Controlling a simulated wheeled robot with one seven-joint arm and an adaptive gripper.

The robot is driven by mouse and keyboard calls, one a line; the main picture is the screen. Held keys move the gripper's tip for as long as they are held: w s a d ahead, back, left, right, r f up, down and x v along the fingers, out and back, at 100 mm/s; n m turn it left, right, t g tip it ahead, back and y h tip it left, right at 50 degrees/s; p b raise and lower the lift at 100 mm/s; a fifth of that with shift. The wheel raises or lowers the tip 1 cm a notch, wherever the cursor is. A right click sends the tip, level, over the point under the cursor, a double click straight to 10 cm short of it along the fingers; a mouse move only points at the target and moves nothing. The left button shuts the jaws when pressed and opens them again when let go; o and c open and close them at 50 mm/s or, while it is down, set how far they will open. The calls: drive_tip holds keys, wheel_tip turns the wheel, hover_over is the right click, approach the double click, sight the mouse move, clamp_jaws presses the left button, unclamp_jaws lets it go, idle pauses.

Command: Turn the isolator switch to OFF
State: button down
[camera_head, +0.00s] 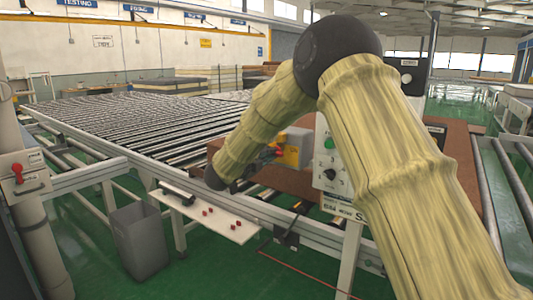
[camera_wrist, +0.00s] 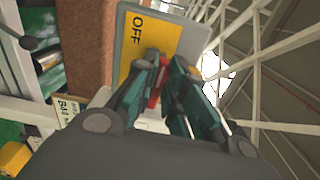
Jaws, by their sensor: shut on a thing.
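The isolator switch is a grey box with a yellow face plate (camera_wrist: 145,40). The plate carries the word OFF, turned on its side in the wrist view. In the head view the yellow and grey box (camera_head: 293,150) stands above the brown mattress, partly behind my arm. Its red handle (camera_wrist: 154,97) shows between my fingers. My gripper (camera_wrist: 170,68) has its teal fingers shut on that handle, which they mostly hide. A little red shows beside the box in the head view. The handle's exact angle is hard to tell.
A control panel (camera_head: 329,185) with a green button and a dark knob stands just right of the switch, close to my arm. The brown mattress (camera_head: 262,180) lies on the roller conveyor (camera_head: 125,125). A grey bin (camera_head: 140,243) stands below. A red lever (camera_head: 17,170) is at far left.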

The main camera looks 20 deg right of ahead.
drive_tip(key=shift+f+n, duration=0.2)
drive_tip(key=shift+n, duration=0.1)
idle(0.4)
drive_tip(key=c, duration=1.5)
unclamp_jaws()
drive_tip(key=shift+r, duration=0.1)
drive_tip(key=shift+s+a, duration=0.1)
drive_tip(key=shift+a, duration=0.05)
drive_tip(key=v, duration=1.1)
drive_tip(key=shift+s+a, duration=0.25)
drive_tip(key=shift+s, duration=0.05)
